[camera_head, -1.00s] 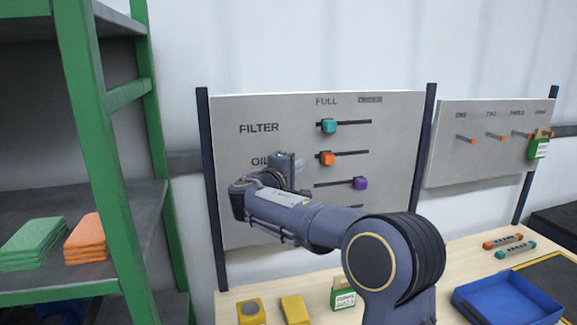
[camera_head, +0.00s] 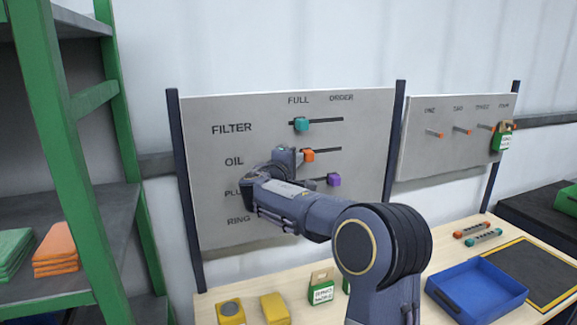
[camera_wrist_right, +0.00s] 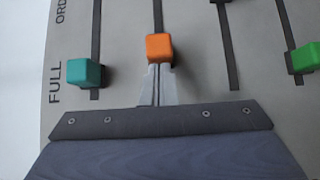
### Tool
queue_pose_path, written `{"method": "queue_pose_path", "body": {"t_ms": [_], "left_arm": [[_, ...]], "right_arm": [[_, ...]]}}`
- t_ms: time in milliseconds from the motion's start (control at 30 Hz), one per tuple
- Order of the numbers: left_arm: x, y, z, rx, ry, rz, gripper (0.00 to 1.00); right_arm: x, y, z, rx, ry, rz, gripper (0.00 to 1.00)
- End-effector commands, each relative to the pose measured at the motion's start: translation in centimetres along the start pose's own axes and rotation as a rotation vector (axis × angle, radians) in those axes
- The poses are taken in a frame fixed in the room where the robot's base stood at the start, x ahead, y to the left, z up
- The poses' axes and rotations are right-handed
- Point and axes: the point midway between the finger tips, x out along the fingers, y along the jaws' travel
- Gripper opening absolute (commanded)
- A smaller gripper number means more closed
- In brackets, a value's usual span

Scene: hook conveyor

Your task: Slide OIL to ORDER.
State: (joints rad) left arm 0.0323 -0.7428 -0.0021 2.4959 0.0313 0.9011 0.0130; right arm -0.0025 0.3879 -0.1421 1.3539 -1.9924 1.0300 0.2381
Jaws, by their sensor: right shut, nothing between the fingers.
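The OIL slider is an orange block (camera_head: 308,155) on the second slot of the grey board (camera_head: 365,200), just right of the FULL column and short of the ORDER column. In the right wrist view the orange block (camera_wrist_right: 159,47) sits at the tips of my right gripper (camera_wrist_right: 156,72). The fingers are shut with nothing between them, on the FULL side of the block, touching it or very nearly so. In the head view my right gripper (camera_head: 298,157) is left of the block and hides part of the row. My left gripper is not in view.
A teal slider (camera_head: 301,124) sits above at FULL, and a purple slider (camera_head: 334,180) below, nearer ORDER. A green slider (camera_wrist_right: 304,58) shows in the wrist view. A pegboard (camera_head: 450,155) stands right. Yellow blocks (camera_head: 274,308) and a blue tray (camera_head: 478,290) are on the table.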

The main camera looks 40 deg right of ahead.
Motion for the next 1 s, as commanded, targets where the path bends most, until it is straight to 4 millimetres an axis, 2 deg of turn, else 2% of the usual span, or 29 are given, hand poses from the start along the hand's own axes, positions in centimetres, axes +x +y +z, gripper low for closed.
{"method": "queue_pose_path", "body": {"t_ms": [33,100,233,400,800,1000], "left_arm": [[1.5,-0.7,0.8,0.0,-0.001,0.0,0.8],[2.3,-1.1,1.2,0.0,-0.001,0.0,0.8],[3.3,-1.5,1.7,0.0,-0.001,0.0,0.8],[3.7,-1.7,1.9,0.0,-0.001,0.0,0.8],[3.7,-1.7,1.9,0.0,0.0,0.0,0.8],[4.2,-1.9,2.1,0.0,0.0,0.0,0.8]], "right_arm": [[1.1,-0.8,1.4,0.004,-0.011,0.004,0.0],[2.5,-0.7,2.8,0.004,-0.011,0.005,0.0],[4.8,-0.5,5.1,0.002,-0.01,0.004,0.0],[6.4,-0.2,6.6,0.0,-0.005,0.003,0.0],[6.6,0.1,7.0,-0.001,-0.008,0.005,0.0],[6.3,-0.1,6.5,0.0,-0.006,0.006,0.0]]}}
